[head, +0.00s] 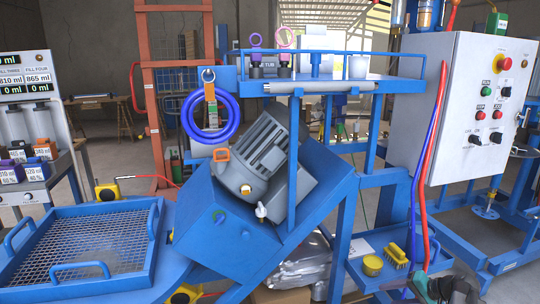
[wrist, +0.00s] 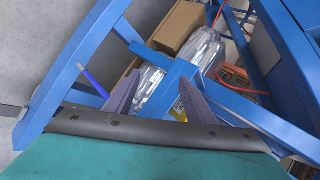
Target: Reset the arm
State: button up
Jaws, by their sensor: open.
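My gripper (wrist: 159,78) shows in the wrist view with its two grey-purple fingers apart and nothing held between them. Its teal body and dark band fill the bottom of that view. Past the fingers are blue frame bars (wrist: 170,88), a clear plastic wrap bundle (wrist: 205,48) and a cardboard box (wrist: 178,28). In the head view, a dark and teal shape at the bottom right edge looks like part of my arm; its fingers cannot be made out there. The blue mixer frame (head: 345,215) carries a grey motor (head: 262,152).
A blue mesh tray (head: 85,240) stands at the left. A white control cabinet (head: 480,105) stands at the right, with red and blue hoses (head: 428,150) hanging beside it. A yellow brush (head: 396,256) and yellow pot (head: 372,265) sit on the low blue shelf (head: 362,248).

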jog(key=s+a+f+n+g+h+p, duration=0.1)
jog(key=s+a+f+g, duration=0.3)
jog(key=s+a+f, duration=0.45)
jog(key=s+a+f+n+g+p, duration=0.1)
jog(key=s+a+f+n+g, duration=0.15)
jog(key=s+a+f, duration=0.65)
jog(key=s+a+f+n+g+h, duration=0.1)
jog(key=s+a+f+g+h, duration=0.1)
jog(key=s, duration=0.4)
jog(key=s+a+f+n+g+h+p, duration=0.1)
jog(key=s+a+f, duration=0.3)
jog(key=s+f, duration=0.2)
jog(key=s+a+f+n+g+h+p, duration=0.1)
jog(key=s+a+f+n+g+h, duration=0.1)
jog(key=s, duration=0.5)
jog(key=shift+s+a+f+g+h, duration=0.3)
jog(key=shift+s+a+f+g, duration=0.1)
jog(key=shift+a+f, duration=0.4)
jog(key=shift+d, duration=0.1)
jog(key=c, duration=0.5)
